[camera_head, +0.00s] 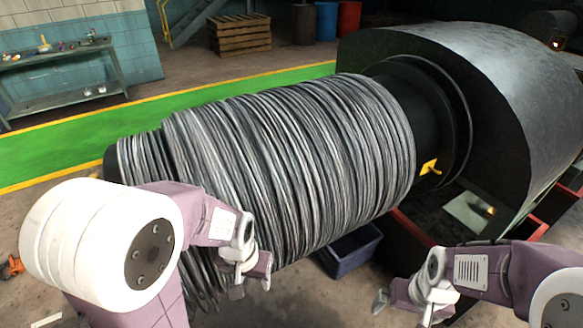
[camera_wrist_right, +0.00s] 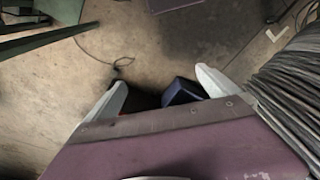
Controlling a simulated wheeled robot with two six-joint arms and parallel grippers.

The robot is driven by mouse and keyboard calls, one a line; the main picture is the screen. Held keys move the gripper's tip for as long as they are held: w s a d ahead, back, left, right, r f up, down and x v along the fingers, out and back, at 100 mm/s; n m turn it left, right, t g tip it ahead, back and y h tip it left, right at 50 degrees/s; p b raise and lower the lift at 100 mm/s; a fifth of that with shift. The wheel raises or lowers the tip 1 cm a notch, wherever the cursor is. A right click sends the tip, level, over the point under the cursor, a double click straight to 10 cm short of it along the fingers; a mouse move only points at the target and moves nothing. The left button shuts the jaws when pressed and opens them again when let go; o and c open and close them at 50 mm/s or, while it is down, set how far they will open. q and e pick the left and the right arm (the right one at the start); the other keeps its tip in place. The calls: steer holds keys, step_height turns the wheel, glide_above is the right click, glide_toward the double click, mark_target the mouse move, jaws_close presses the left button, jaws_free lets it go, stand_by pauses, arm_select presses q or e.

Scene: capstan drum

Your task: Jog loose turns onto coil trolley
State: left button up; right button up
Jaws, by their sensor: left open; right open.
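A large capstan drum wrapped in many turns of grey wire (camera_head: 290,160) fills the middle of the head view. Loose turns hang below its left end (camera_head: 200,285). My left gripper (camera_head: 252,287) is open in front of the lower left part of the coil; I cannot tell whether it touches the wire. My right gripper (camera_head: 405,308) is open and empty, low in front of the drum's right end and apart from the wire. In the right wrist view its two fingers (camera_wrist_right: 160,90) are spread over the floor, with wire at the right edge. I cannot make out the coil trolley.
A dark curved housing (camera_head: 470,75) stands at the drum's right end, with a yellow tab (camera_head: 429,167) beside the coil. A blue bin (camera_head: 350,250) sits on the floor under the drum. A workbench (camera_head: 65,75), pallets (camera_head: 240,35) and barrels (camera_head: 327,20) are far back.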

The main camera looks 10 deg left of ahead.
steer(key=shift+w+f, duration=0.1)
steer(key=shift+w, duration=0.1)
steer(key=shift+c, duration=0.7)
jaws_close()
stand_by(0.8)
